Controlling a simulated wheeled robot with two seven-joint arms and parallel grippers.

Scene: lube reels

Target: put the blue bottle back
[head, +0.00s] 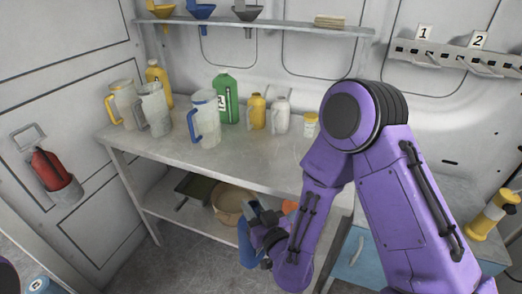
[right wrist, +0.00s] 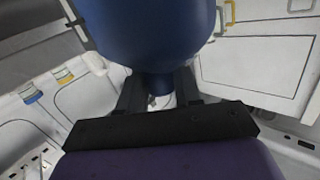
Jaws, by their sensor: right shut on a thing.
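The blue bottle (head: 246,246) is in my right gripper (head: 262,226), low in front of the workbench. My arm and gripper partly cover it in the head view. In the right wrist view the bottle's wide, smooth blue body (right wrist: 150,30) fills the top middle. The right gripper's dark fingers (right wrist: 160,88) are shut around its narrower neck. My left gripper is out of view.
The workbench (head: 255,165) holds jugs, a green bottle (head: 227,98) and small yellow and white bottles. Its lower shelf holds a tan bowl (head: 228,207). A numbered rack (head: 450,58) is on the right wall.

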